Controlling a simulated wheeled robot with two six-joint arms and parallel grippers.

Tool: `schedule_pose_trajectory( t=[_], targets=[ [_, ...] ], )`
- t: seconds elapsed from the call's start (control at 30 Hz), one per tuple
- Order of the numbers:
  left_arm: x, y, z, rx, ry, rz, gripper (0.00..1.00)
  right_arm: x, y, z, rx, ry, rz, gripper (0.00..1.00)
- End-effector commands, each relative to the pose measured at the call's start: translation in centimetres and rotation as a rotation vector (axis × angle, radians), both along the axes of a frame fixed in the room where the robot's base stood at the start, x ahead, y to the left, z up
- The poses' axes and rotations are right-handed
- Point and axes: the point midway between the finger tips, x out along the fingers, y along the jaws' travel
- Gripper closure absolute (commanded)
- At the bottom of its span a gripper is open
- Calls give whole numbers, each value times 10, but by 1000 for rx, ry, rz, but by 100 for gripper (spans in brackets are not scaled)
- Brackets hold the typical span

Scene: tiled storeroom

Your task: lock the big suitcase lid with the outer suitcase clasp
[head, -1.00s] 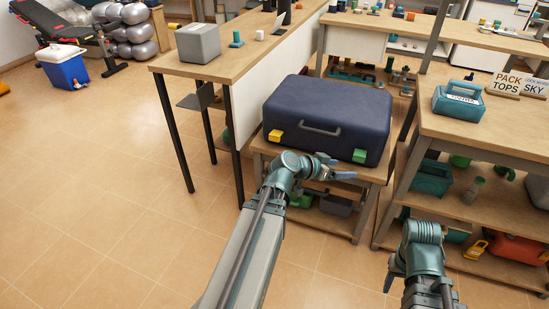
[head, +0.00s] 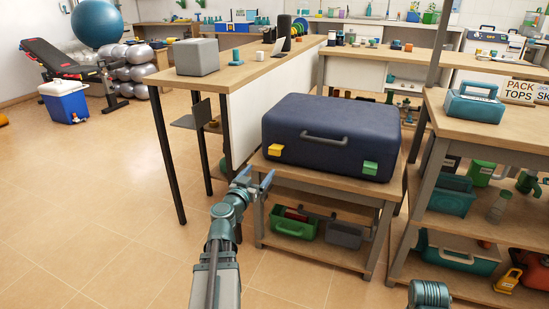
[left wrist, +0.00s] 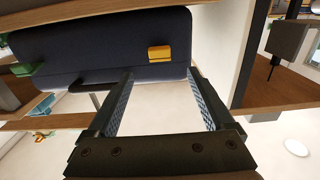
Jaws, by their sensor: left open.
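The big dark blue suitcase (head: 325,135) lies with its lid down on a low wooden table. Its front has a grey handle (head: 324,138), a yellow clasp (head: 275,150) at left and a green clasp (head: 370,168) at right. I cannot tell whether either is fastened. My left gripper (head: 254,179) is open and empty, below and in front of the yellow clasp, apart from it. In the left wrist view, the yellow clasp (left wrist: 159,53) is beyond the open fingers (left wrist: 157,92), and the green clasp (left wrist: 28,68) is at the left edge.
The low table (head: 330,183) has a shelf with a green bin (head: 293,226) and a grey bin (head: 345,233). A workbench (head: 480,130) with a teal box (head: 474,102) stands close at right. A tall counter (head: 225,72) stands behind at left. Floor at left is clear.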

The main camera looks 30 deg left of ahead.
Motion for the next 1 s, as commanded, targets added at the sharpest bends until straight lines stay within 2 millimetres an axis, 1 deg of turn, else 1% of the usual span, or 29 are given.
schedule_pose_trajectory(
  t=[0.17, 0.4, 0.6, 0.8, 1.0],
  targets=[
    [25, 6, 0, 0, 1, -3, 14, 0, 0, 0, 0, 0, 0, 50],
    [74, 18, 0, -1, 1, -4, 14, 0, 0, 0, 0, 0, 0, 50],
    [108, 25, 0, -1, 1, -4, 14, 0, 0, 0, 0, 0, 0, 50],
    [128, 29, 0, -1, 1, -3, 14, 0, 0, 0, 0, 0, 0, 50],
    [133, 30, 0, -1, 1, -3, 14, 0, 0, 0, 0, 0, 0, 50]
  ],
)
